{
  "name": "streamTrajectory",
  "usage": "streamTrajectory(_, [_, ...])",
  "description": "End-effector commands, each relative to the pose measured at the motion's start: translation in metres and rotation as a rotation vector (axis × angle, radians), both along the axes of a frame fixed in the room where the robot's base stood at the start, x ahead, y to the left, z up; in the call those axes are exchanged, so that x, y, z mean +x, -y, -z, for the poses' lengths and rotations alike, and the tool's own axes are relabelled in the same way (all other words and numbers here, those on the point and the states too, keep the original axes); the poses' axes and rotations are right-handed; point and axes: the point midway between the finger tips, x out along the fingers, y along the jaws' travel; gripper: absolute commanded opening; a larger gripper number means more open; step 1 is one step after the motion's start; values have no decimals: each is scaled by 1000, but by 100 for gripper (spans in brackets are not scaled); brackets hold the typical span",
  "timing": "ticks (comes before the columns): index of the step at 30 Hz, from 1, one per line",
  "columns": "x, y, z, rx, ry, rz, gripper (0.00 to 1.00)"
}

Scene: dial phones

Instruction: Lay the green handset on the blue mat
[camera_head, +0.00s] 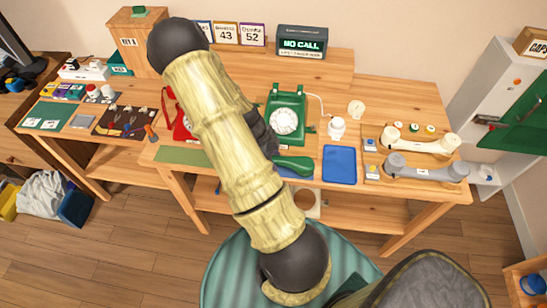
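The green handset (294,166) lies low in front of the green dial phone (286,113), its left part hidden behind my arm. The blue mat (339,166) lies flat and empty on the wooden table, just right of the handset and apart from it. My gripper (264,137) is a dark shape mostly hidden behind my arm, left of the green phone and close to the handset's hidden end. Its fingertips do not show clearly, so I cannot tell whether it touches or holds the handset.
A red phone (183,124) stands left of my arm. A white knob-like object (337,127) stands behind the mat. A "NO CALL" display (302,43) stands at the back.

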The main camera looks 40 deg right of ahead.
Motion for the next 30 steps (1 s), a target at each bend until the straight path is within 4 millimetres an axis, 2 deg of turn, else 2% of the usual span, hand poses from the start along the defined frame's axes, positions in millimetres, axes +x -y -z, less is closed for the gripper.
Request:
streamTrajectory(9, [0,0,-1,0,0,0,51])
streamTrajectory(14, [3,-2,-9,-1,3,-2,51])
streamTrajectory(17, [8,-7,-21,-2,4,-4,51])
streamTrajectory(30, [32,-27,-98,-1,3,-4,51])
